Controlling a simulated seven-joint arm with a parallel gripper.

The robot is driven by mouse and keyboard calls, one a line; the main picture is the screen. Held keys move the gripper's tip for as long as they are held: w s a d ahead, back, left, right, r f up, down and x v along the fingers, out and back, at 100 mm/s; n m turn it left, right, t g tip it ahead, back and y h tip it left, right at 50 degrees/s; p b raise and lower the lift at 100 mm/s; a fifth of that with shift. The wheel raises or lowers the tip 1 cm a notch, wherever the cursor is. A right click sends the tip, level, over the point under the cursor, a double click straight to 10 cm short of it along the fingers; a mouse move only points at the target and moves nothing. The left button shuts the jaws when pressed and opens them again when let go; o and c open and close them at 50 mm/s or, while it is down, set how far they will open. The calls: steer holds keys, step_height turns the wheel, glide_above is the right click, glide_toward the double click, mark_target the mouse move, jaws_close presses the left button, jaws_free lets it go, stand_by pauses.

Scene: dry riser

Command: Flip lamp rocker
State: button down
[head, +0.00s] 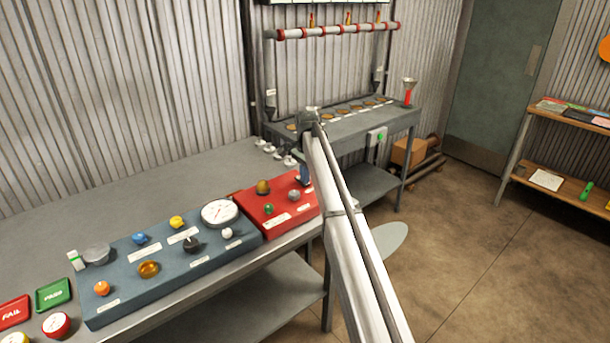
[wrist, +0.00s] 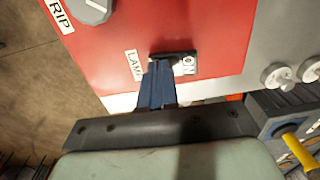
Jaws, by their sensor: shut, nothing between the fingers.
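The lamp rocker (wrist: 178,57) is a small dark switch on the red panel (wrist: 215,25), beside a "LAMP" label (wrist: 134,65) and a plate reading "ON" (wrist: 188,67). My gripper (wrist: 158,66) is shut and empty, its blue fingers pointing at the rocker. The fingertips overlap the rocker's near edge in the wrist view; I cannot tell whether they touch it. In the head view my gripper (head: 305,177) is at the right end of the red box (head: 250,202), and my arm hides the rocker there.
The red box also carries a grey knob (head: 294,195), a green button (head: 269,209) and a brass dome (head: 263,187). A blue-grey panel (head: 130,295) with knobs and a gauge (head: 220,212) adjoins it. White valve-like fittings (wrist: 277,75) stand close by on the bench.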

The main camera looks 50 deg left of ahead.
mark_target(307, 185)
steer(key=shift+a, duration=0.25)
steer(key=shift+a+r, duration=0.3)
steer(key=shift+a, duration=0.25)
step_height(307, 185, up, 14)
steer(key=d, duration=0.2)
steer(key=shift+d+f, duration=0.15)
steer(key=shift+d, duration=0.2)
stand_by(0.7)
